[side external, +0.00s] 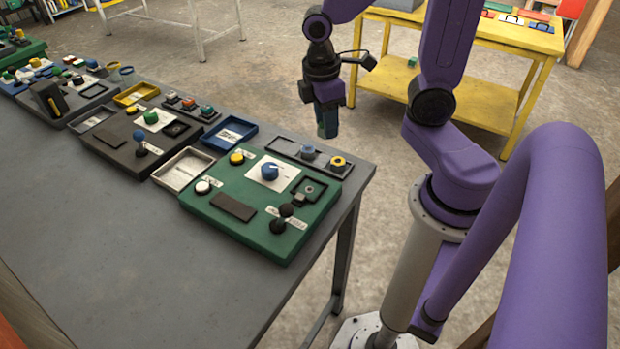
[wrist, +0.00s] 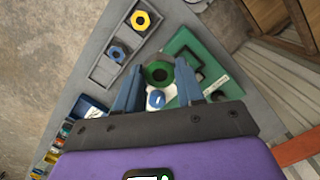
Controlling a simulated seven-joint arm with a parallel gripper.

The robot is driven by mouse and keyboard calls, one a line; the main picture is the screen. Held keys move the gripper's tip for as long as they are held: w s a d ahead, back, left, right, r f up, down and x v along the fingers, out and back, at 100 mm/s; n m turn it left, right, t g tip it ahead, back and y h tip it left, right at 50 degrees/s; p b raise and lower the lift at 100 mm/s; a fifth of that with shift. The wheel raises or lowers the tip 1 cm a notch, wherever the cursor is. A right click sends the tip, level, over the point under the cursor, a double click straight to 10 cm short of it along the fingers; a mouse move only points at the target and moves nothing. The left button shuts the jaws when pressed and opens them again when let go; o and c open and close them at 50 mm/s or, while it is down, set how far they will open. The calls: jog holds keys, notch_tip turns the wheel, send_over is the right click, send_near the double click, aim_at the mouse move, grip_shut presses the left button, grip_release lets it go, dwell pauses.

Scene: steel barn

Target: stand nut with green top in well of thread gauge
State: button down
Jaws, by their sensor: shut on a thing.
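In the wrist view my gripper (wrist: 157,88) is shut on the nut with green top (wrist: 158,72), a dark-holed hexagon between the blue fingers. In the side view the held nut is hard to separate from the fingers. A black square fixture with a round centre, apparently the thread gauge (side external: 309,190), sits on the green panel's right corner.
A grey tray (side external: 285,148) on the bench's back edge holds a blue-topped nut (side external: 308,153) and a yellow-topped nut (side external: 338,163); its left compartment is empty. The green panel (side external: 240,235) carries a blue knob (side external: 270,172), buttons and a black joystick (side external: 281,217).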

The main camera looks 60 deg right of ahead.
jog(key=s+a+r+m, duration=0.2)
jog(key=s+a+m, duration=0.15)
jog(key=s, duration=0.95)
send_over(311, 189)
jog(key=shift+n+g, duration=0.3)
jog(key=shift+n, duration=0.05)
notch_tip(311, 189, down, 9)
jog(key=shift+a+f, duration=0.1)
jog(key=shift+a, duration=0.05)
jog(key=shift+f, duration=0.15)
jog(key=shift+w+f, duration=0.15)
jog(key=shift+f, duration=1.5)
jog(key=shift+f, duration=0.1)
jog(key=c, duration=0.7)
grip_release()
